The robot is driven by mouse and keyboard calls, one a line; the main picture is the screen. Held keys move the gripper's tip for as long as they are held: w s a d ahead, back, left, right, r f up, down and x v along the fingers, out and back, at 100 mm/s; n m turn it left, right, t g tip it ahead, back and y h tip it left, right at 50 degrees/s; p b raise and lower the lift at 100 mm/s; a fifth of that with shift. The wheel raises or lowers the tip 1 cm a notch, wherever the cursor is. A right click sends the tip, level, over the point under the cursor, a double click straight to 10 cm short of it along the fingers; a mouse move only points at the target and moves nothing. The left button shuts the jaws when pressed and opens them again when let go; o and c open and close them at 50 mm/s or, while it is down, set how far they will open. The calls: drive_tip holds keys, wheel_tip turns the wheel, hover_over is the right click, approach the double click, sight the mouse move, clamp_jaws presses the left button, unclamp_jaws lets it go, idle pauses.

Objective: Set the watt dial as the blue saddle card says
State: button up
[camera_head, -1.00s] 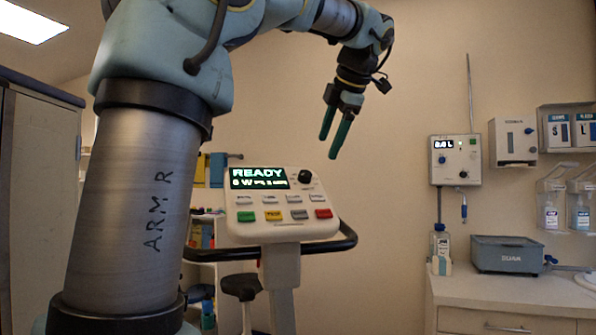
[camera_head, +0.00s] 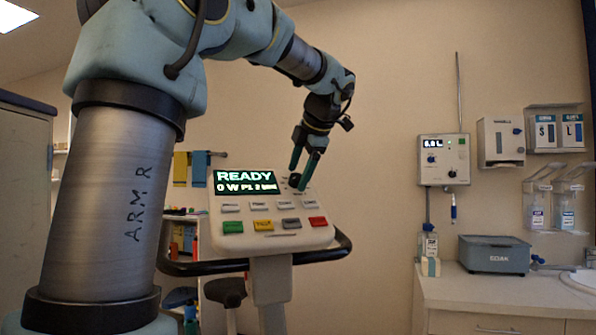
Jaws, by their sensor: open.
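The console (camera_head: 268,210) shows a screen (camera_head: 245,182) reading "READY" and "0 W", with smaller text after it. The black watt dial (camera_head: 294,181) is at the console's upper right, beside the screen. My gripper (camera_head: 302,174) has two green fingers pointing down at the dial, one on each side of it in this view; I cannot tell whether they touch it. The jaws are open. A blue card (camera_head: 200,168) and a yellow card (camera_head: 180,167) hang on the wall behind the console; their writing is too small to read. The bike's saddle (camera_head: 225,291) is below the console, partly hidden.
A black handlebar (camera_head: 330,250) curves around the console's lower side. Coloured buttons sit below the dial. A counter (camera_head: 510,295) with a grey box (camera_head: 493,255) stands at right, below a wall unit (camera_head: 443,160) and dispensers. The space between console and counter is clear.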

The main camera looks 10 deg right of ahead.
drive_tip(key=shift+w+a+f, duration=0.1)
drive_tip(key=shift+w+f, duration=0.15)
drive_tip(key=shift+f, duration=0.1)
drive_tip(key=shift+c, duration=0.2)
clamp_jaws()
